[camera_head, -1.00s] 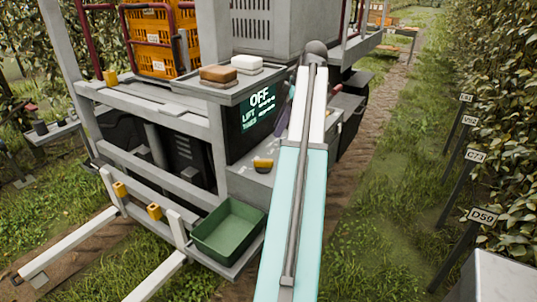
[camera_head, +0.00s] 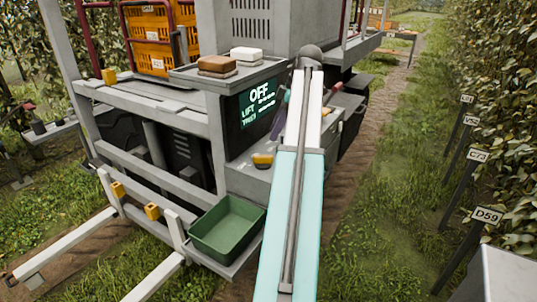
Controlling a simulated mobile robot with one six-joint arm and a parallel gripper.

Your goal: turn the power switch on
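A dark display (camera_head: 257,104) on the machine's front reads OFF in large pale letters, with smaller lines of text below, among them LIFT. I cannot make out the power switch itself. My arm reaches up and away from the bottom of the view, across the machine's right front, and ends at a grey rounded joint. My gripper does not show; the arm hides part of the panel right of the display. A small purple-grey piece beside the arm is too unclear to name.
A green bin (camera_head: 228,228) stands at the front. Row signs (camera_head: 486,215) and hedge line the right; a path runs between.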

